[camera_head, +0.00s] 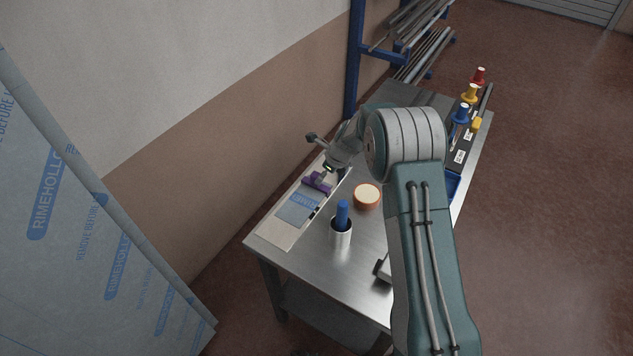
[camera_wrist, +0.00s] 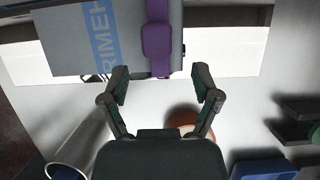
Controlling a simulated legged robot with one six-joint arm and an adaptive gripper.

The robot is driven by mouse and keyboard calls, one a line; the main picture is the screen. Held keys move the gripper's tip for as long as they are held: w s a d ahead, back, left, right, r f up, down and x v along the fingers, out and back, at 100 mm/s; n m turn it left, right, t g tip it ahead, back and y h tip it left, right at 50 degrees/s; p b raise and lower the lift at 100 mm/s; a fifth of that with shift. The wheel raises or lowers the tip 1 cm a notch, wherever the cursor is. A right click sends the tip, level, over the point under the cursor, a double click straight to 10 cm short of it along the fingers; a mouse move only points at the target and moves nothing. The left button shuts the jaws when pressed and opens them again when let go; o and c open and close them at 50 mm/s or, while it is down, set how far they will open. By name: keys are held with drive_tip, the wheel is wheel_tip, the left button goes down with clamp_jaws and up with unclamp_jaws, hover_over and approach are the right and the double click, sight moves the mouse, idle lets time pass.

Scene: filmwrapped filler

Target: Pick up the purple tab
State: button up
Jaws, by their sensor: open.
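In the wrist view the purple tab (camera_wrist: 157,42) is a long strip running up from the middle, just beyond the fingertips. My gripper (camera_wrist: 162,84) is open and empty, its two fingers spread to either side of the tab's near end, with a gap before it. In the head view my gripper (camera_head: 329,168) shows only partly, close by the tab; my arm hides much of it.
Red, yellow and blue handled tools (camera_head: 462,113) stand along the table's right edge. A blue rack (camera_head: 354,60) with rods is behind.

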drive_tip(key=x, duration=0.3)
drive_tip(key=a+x, duration=0.1)
drive_tip(key=x, duration=0.1)
drive_tip(key=shift+w+a+f, duration=0.15)
drive_tip(key=shift+w, duration=0.15)
drive_tip(key=c, duration=0.3)
clamp_jaws()
